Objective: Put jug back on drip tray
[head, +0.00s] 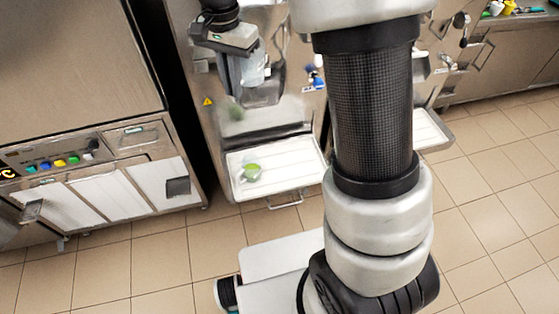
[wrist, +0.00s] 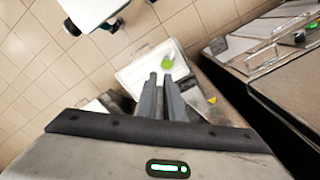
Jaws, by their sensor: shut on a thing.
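My gripper (head: 240,85) is at the upper left of the head view, in front of the freezer and above the white drip tray (head: 300,165). A pale, see-through shape at its fingers looks like the jug (head: 254,68); its outline is unclear. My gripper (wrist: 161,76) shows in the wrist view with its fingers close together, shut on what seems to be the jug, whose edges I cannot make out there. The drip tray (wrist: 130,74) lies beyond the fingertips. A small green thing (head: 252,172) is on the tray, apart from my gripper in the head view.
A freezer front (head: 265,120) with a warning label rises behind the tray. A cabinet with coloured buttons (head: 65,162) stands at the left. Another white tray (head: 428,130) is at the right, partly behind my arm. The tiled floor (head: 160,245) has free room.

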